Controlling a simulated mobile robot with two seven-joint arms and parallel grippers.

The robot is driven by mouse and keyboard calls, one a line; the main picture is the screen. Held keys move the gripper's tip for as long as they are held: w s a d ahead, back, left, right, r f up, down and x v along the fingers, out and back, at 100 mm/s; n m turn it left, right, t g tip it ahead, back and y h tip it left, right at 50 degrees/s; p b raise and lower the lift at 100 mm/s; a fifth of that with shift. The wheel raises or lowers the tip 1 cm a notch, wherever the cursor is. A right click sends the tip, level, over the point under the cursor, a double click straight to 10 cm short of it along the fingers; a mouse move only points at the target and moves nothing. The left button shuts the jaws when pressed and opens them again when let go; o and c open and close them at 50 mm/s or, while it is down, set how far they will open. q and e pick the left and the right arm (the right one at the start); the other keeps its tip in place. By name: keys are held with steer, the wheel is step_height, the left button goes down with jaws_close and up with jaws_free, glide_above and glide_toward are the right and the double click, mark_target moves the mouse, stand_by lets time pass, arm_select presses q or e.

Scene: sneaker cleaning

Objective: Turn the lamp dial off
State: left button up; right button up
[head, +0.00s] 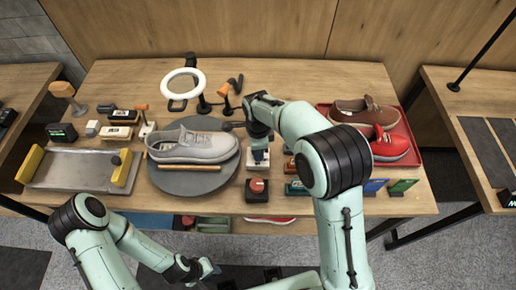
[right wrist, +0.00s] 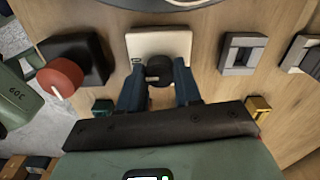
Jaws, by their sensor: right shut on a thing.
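A black round dial (right wrist: 158,70) on a white base (right wrist: 158,43) sits between the fingers of my right gripper (right wrist: 158,88) in the right wrist view. The gripper is shut on the dial from both sides. In the head view my right gripper (head: 259,152) points down over the same white base (head: 257,167), and the dial is hidden under it. The white ring lamp (head: 182,75) stands at the back of the table. My left gripper (head: 212,267) is low in front of the table, small and at an angle; its opening is unclear.
A red knob on a black base (head: 257,189) sits just in front of the white base; it also shows in the right wrist view (right wrist: 60,77). A grey sneaker (head: 193,145) rests on a round grey turntable (head: 190,183) to the left. A red tray (head: 411,164) holds shoes at right.

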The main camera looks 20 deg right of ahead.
steer(key=o, duration=1)
steer(key=shift+o, duration=0.2)
steer(key=shift+r, duration=0.1)
arm_select(q)
steer(key=shift+w+r+p, duration=0.75)
steer(key=shift+w+r, duration=0.05)
steer(key=shift+r, duration=0.2)
arm_select(e)
step_height(320, 180, up, 13)
arm_select(q)
steer(key=shift+s, duration=0.1)
